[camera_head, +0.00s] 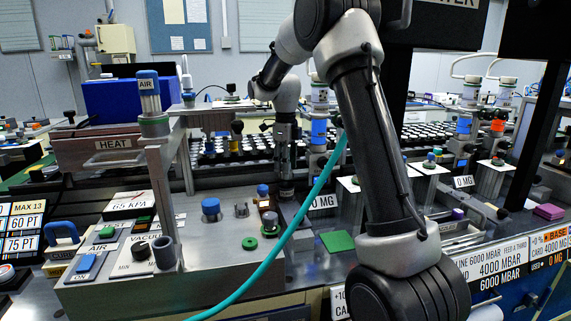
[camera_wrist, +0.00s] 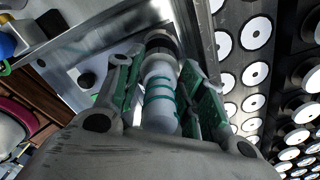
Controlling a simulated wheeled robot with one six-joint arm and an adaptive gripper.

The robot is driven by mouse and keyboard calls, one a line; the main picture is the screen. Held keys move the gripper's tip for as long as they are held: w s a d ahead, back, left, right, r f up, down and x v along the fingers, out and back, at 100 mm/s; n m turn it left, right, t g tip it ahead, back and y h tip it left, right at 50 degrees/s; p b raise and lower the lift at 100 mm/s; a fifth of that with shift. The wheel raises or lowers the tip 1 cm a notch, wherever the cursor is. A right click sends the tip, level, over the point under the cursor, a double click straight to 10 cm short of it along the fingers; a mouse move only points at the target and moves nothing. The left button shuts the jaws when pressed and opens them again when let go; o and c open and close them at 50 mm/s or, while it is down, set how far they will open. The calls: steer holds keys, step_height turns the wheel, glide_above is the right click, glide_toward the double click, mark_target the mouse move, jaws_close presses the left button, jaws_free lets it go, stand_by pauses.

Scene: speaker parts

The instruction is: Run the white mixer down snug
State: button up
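The white mixer (camera_wrist: 161,98), a pale tube with teal bands, lies lengthwise between the two fingers of my gripper (camera_wrist: 161,62) in the wrist view. A dark ribbed collar (camera_wrist: 161,42) is at its far end. The green-padded fingers stand one on each side, close to the tube near their tips; whether both pads touch it is not clear. In the head view my gripper (camera_head: 285,158) points down above the grey fixture plate (camera_head: 330,268)'s left neighbour, the work deck (camera_head: 225,262). The mixer cannot be made out there, and its seating is hidden.
A blue-topped knob (camera_head: 211,208) and a green-based part (camera_head: 270,225) stand on the deck near my gripper. Racks of white-topped round parts (camera_head: 230,148) lie behind. A teal hose (camera_head: 290,232) crosses the front.

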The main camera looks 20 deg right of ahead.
steer(key=shift+n, duration=0.3)
steer(key=c, duration=0.5)
steer(key=shift+m, duration=0.9)
steer(key=shift+c, duration=0.3)
steer(key=shift+m, duration=0.9)
steer(key=shift+m, duration=0.8)
